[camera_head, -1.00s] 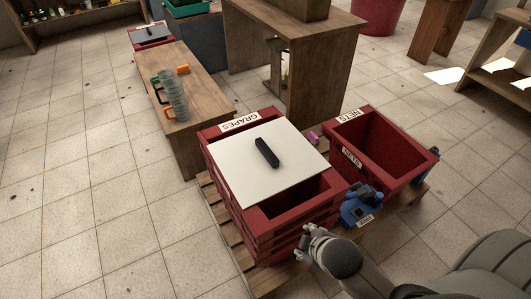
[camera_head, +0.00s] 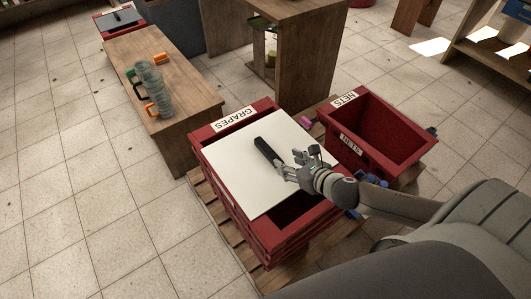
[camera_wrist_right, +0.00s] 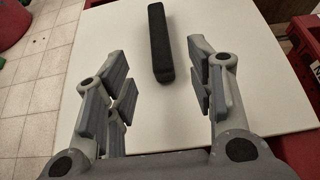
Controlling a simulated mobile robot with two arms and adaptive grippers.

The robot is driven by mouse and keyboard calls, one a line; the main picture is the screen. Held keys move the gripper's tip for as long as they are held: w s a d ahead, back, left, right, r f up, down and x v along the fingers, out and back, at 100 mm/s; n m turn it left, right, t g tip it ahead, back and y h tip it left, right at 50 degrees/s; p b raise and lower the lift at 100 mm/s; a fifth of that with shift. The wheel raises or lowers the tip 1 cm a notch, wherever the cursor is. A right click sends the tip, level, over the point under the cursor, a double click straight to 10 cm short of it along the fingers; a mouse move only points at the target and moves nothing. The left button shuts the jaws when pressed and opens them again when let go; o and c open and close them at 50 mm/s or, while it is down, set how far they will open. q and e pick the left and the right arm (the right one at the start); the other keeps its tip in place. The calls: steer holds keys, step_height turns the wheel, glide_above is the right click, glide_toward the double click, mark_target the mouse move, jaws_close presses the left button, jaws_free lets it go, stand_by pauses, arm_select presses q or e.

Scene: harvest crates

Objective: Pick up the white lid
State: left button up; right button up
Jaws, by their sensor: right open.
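The white lid (camera_head: 236,162) is a flat square panel with a black bar handle (camera_head: 268,152). It lies on the red GRAPES crate (camera_head: 208,182) and leaves the crate's near end uncovered. My right gripper (camera_head: 290,168) is over the lid, just right of the handle in the head view. In the right wrist view the right gripper (camera_wrist_right: 162,92) is open and empty. There the lid (camera_wrist_right: 262,92) fills the middle and the handle (camera_wrist_right: 158,42) lies ahead, in line with the gap between the fingers. My left gripper is not in view.
A red NETS crate (camera_head: 425,150) stands right of the GRAPES crate, on the same wooden pallet (camera_head: 222,217). A wooden bench (camera_head: 190,98) with stacked cups (camera_head: 152,88) is behind on the left. Tiled floor is clear at left.

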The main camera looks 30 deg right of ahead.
mark_target(271, 152)
steer(key=x, duration=0.4)
steer(key=shift+w+a+f, duration=0.1)
steer(key=shift+w, duration=0.2)
steer(key=shift+w+a+f, duration=0.1)
steer(key=shift+w+f, duration=0.05)
steer(key=shift+w, duration=0.5)
steer(key=shift+x, duration=2.1)
jaws_close()
